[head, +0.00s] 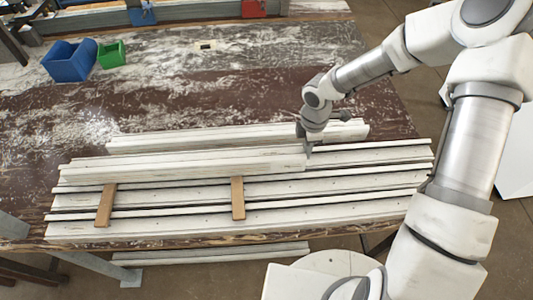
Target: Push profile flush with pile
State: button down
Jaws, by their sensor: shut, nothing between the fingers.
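A pile of long white profiles (330,206) lies along the front of the bench, with two brown wooden strips (238,198) across it. A shorter white profile (190,168) lies on top of the pile, and its right end stops well short of the pile's right end. Another white profile (230,138) lies behind it. My gripper (307,150) is shut and empty, pointing down at the right end of the shorter profile. I cannot tell whether the fingertips touch that end.
The dusty brown bench top (260,85) is mostly clear behind the profiles. A blue bin (70,62) and a green bin (111,55) stand at the back left. Another white profile (215,254) lies low, in front of the bench edge.

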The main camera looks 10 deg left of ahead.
aim_at(282, 154)
jog(key=shift+s+a+b, duration=0.35)
jog(key=shift+a, duration=0.9)
jog(key=shift+s+a+b, duration=0.3)
jog(key=shift+s+a, duration=0.05)
jog(key=shift+a, duration=0.9)
jog(key=shift+s+a+b, duration=0.35)
jog(key=shift+a, duration=0.9)
jog(key=shift+s+a, duration=0.15)
jog(key=shift+a, duration=0.4)
jog(key=shift+d, duration=0.1)
jog(key=shift+w+d, duration=0.2)
jog(key=shift+d, duration=0.45)
notch_tip(282, 154, up, 7)
jog(key=p, duration=0.6)
